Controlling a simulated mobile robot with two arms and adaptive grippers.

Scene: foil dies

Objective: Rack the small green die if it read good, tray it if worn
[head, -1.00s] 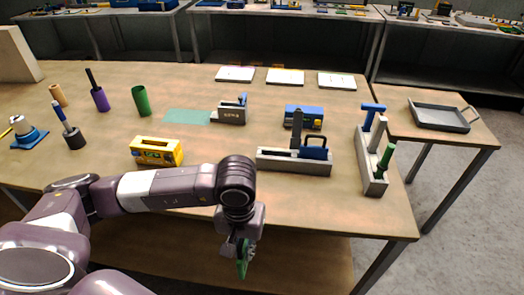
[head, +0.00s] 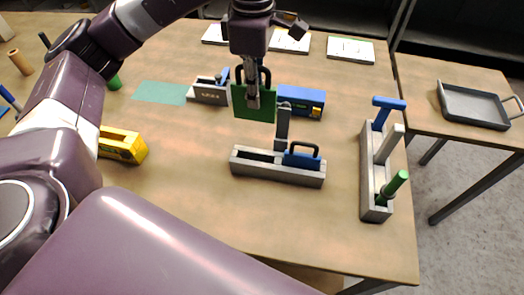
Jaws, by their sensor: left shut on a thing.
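The small green die (head: 266,106) is a flat green plate with a dark loop handle at its top. My left gripper (head: 252,92) is shut on it and holds it hanging upright above the middle of the table. It partly hides what lies behind. The grey slotted rack (head: 258,170) stands in front of and below the die. A blue die (head: 301,160) with a black handle stands in its right part, and the left part looks empty. The grey tray (head: 472,118) lies on the side table at the right and looks empty. My right gripper is out of view.
A grey stand (head: 368,185) with blue, pale and green handled tools stands at the right edge. A blue box (head: 305,101), a small labelled grey block (head: 207,96), a yellow device (head: 122,145) and white cards (head: 351,49) surround the die.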

